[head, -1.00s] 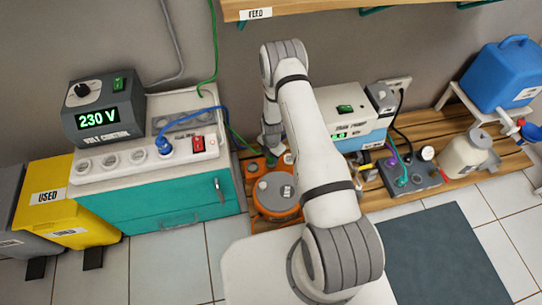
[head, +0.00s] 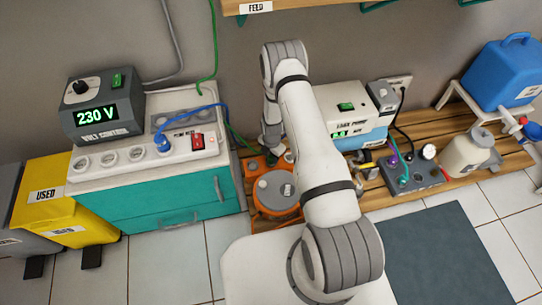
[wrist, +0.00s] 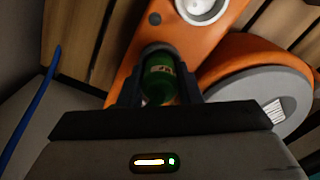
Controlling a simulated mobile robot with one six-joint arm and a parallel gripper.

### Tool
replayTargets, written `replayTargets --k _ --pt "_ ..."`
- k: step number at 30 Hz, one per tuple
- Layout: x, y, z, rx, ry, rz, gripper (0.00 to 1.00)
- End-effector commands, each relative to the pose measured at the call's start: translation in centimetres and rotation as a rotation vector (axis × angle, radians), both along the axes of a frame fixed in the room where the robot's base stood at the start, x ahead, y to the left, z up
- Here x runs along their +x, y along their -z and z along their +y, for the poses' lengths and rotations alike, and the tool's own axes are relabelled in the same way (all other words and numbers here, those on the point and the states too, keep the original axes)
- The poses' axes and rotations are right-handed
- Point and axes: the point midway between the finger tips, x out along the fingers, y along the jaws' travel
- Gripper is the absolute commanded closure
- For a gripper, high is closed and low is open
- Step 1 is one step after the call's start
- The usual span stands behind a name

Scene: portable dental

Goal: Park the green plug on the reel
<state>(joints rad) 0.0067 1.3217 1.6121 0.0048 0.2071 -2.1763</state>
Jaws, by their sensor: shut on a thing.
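The orange reel (head: 272,208) stands on the wooden slats beside the teal cabinet, with a grey hub on top. In the wrist view its orange plate (wrist: 128,82) lies below my gripper, with the round orange drum and grey hub (wrist: 247,90) at the right. My gripper (wrist: 158,88) is shut on the green plug (wrist: 158,75), which is over the plate, near a white round socket. I cannot tell whether the plug touches or sits in the plate. In the head view my arm hides most of the gripper and the plug.
The teal cabinet (head: 160,212) with the white socket strip and blue cable stands left of the reel. The pump box (head: 345,118) and a grey manifold box (head: 412,172) are to the right. A green cable (head: 213,50) hangs along the wall behind.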

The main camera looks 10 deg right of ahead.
Motion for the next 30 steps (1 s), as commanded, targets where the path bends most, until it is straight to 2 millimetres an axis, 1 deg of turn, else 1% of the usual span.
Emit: replayTargets --k 7,12,13,18,21,22,27,30 --pt "0.01 0.53 -0.03 0.000 0.000 0.000 0.93" --pt "0.01 0.44 -0.04 0.000 0.001 0.000 0.93" --pt "0.01 0.44 -0.04 0.000 0.001 0.000 0.67" --pt "0.01 0.44 -0.05 0.000 0.001 0.000 0.53" --pt "0.00 0.45 -0.06 0.000 0.001 0.000 0.45" --pt "0.00 0.45 -0.06 0.000 0.001 0.000 0.44" --pt "-0.01 0.45 -0.07 0.000 0.001 0.000 0.44" --pt "0.02 -0.01 -0.06 0.000 0.001 0.000 0.44"
